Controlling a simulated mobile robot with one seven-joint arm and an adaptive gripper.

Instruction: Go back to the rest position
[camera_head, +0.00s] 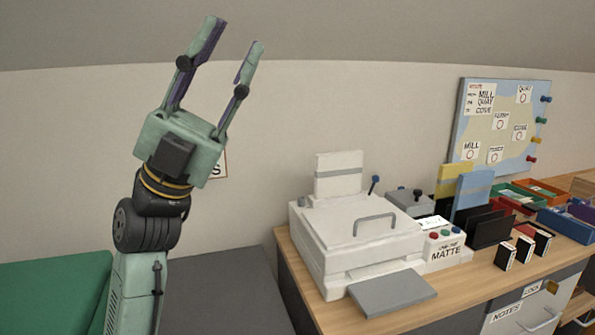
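My gripper (225,62) is raised at the upper left of the head view, its two fingers pointing up and apart. It is open, and nothing shows between the fingers. My arm (137,280) stands nearly upright below it. The gripper is in front of the plain wall, to the left of the desk and clear of the things on it.
A wooden desk (455,292) fills the right. It bears a white printer-like machine (345,232), a box marked MATTE (445,254), small black-and-white boxes and coloured trays (566,222). A map board (500,125) is on the wall. Green (50,290) and grey cushions (222,285) lie left.

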